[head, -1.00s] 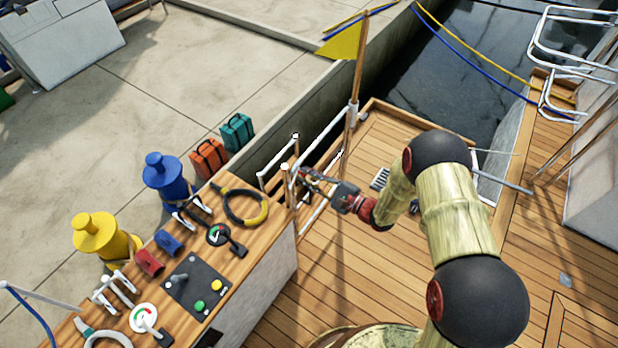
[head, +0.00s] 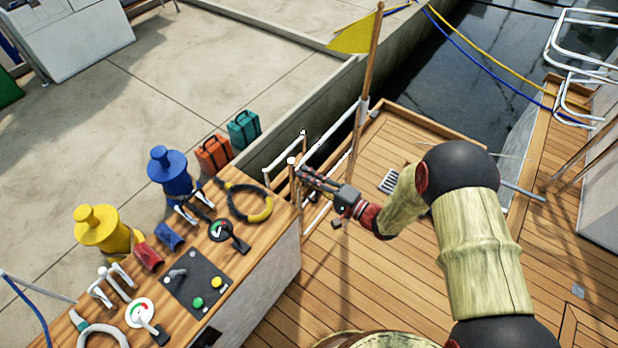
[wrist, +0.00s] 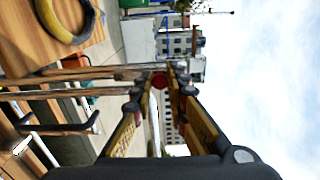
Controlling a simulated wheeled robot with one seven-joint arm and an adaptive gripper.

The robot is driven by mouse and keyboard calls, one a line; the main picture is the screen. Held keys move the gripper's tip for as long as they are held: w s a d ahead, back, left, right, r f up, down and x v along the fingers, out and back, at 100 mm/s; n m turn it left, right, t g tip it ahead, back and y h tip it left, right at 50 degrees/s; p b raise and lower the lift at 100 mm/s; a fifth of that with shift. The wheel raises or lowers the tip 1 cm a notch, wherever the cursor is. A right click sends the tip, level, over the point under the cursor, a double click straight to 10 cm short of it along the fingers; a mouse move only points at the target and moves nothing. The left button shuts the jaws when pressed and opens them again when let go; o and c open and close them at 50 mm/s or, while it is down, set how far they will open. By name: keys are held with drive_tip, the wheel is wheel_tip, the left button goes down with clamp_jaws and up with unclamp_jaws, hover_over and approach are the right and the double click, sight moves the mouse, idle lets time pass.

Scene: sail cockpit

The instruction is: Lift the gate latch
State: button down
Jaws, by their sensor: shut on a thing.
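The gate (head: 328,150) is a white tubular rail beside the console's far end, with white and wooden posts. My gripper (head: 304,175) is at the post near the console's corner. In the wrist view my gripper's fingers (wrist: 160,82) close in on a small red round piece (wrist: 160,79), which looks like the latch's knob. The fingers are shut on it. The rest of the latch is hidden behind the fingers, and its lift cannot be made out.
The wooden console (head: 237,259) with levers, gauges and buttons stands to the left. A wooden pole with a yellow flag (head: 354,36) rises just behind the gripper. Open deck (head: 368,275) lies to the right, with water beyond.

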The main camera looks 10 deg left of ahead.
drive_tip(key=shift+s+f, duration=0.1)
drive_tip(key=shift+s, duration=0.05)
idle(0.4)
drive_tip(key=c, duration=1.7)
unclamp_jaws()
drive_tip(key=shift+c, duration=0.2)
drive_tip(key=v, duration=1.2)
